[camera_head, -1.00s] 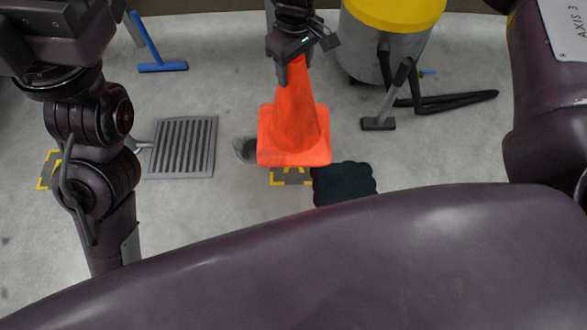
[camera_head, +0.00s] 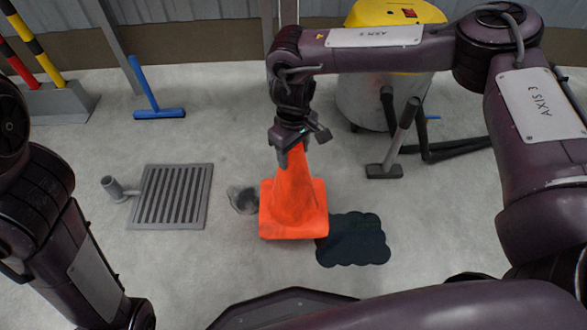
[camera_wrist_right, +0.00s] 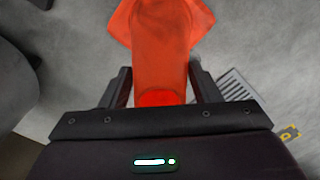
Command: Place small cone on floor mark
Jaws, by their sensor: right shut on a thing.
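The small orange cone (camera_head: 294,203) is upright in the head view, its square base close to or on the floor; I cannot tell whether it touches. My right gripper (camera_head: 291,147) is above it, shut on its top. In the right wrist view the cone (camera_wrist_right: 160,45) sits between the two fingers.
A dark scalloped mat (camera_head: 353,241) lies right beside the cone base, a dark stain (camera_head: 243,200) to its left. A floor grate (camera_head: 171,197), blue squeegee (camera_head: 158,113), grey T-shaped tool (camera_head: 391,153) and yellow-topped vacuum (camera_head: 373,100) stand around. Striped posts (camera_head: 33,45) are at far left.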

